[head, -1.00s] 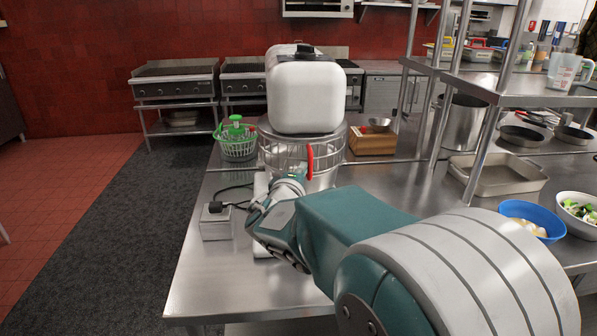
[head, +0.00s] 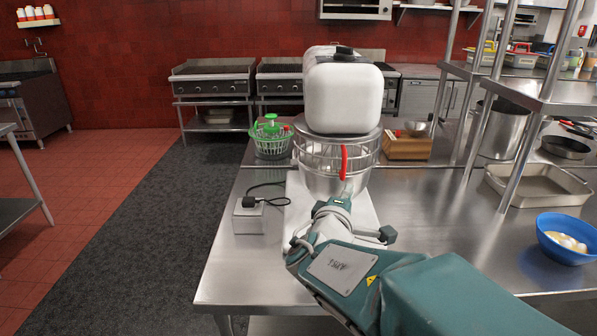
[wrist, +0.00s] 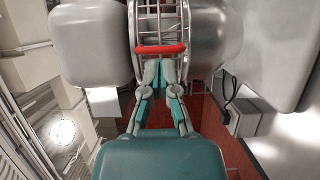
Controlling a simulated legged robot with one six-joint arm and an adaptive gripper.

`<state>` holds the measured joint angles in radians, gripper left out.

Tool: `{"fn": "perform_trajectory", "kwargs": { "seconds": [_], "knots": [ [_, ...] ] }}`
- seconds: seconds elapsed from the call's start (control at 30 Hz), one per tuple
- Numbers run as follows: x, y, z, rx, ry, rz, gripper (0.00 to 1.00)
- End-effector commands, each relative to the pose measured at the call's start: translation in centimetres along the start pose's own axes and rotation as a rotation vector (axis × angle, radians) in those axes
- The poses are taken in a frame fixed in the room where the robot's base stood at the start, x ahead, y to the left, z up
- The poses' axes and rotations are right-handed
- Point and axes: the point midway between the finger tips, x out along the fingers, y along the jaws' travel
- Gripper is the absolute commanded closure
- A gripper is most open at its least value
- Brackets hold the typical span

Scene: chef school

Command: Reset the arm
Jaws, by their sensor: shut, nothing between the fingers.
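My gripper (wrist: 159,72) shows in the wrist view with its two fingers together and nothing between them. Its fingertips are just short of the red handle (wrist: 161,49) on the wire guard of a large stand mixer; I cannot tell whether they touch. In the head view my arm reaches in from the lower right toward the mixer (head: 342,93). The red handle (head: 344,162) shows there at the front of the wire guard (head: 312,152), above the steel bowl (head: 325,184). The fingertips are hard to make out in the head view.
The mixer stands on a steel table (head: 245,280). A grey box with a cable (head: 248,217) is left of it, a green basket (head: 271,139) behind left, and a wooden box (head: 406,147) behind right. A blue bowl of eggs (head: 565,238) and a tray (head: 538,184) are at right.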

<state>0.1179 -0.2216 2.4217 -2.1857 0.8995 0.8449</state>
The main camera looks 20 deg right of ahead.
Motion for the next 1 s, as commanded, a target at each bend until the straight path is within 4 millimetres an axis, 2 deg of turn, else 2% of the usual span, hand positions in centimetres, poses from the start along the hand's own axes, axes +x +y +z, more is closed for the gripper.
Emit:
{"fn": "perform_trajectory", "kwargs": {
  "seconds": [0.2,0.37,0.5,0.7,0.87,1.0],
  "knots": [
    [-0.1,0.0,0.3,0.01,-0.013,-0.008,1.0],
    [-1.3,-0.4,2.7,0.091,-0.112,-0.087,1.0],
    [-3.4,-1.7,5.0,0.192,-0.218,-0.208,1.0],
    [-6.9,-4.1,6.8,0.342,-0.323,-0.409,1.0],
    [-10.2,-6.2,7.0,0.467,-0.365,-0.589,1.0],
    [-13.4,-7.7,6.2,0.579,-0.371,-0.756,1.0]
  ]
}}
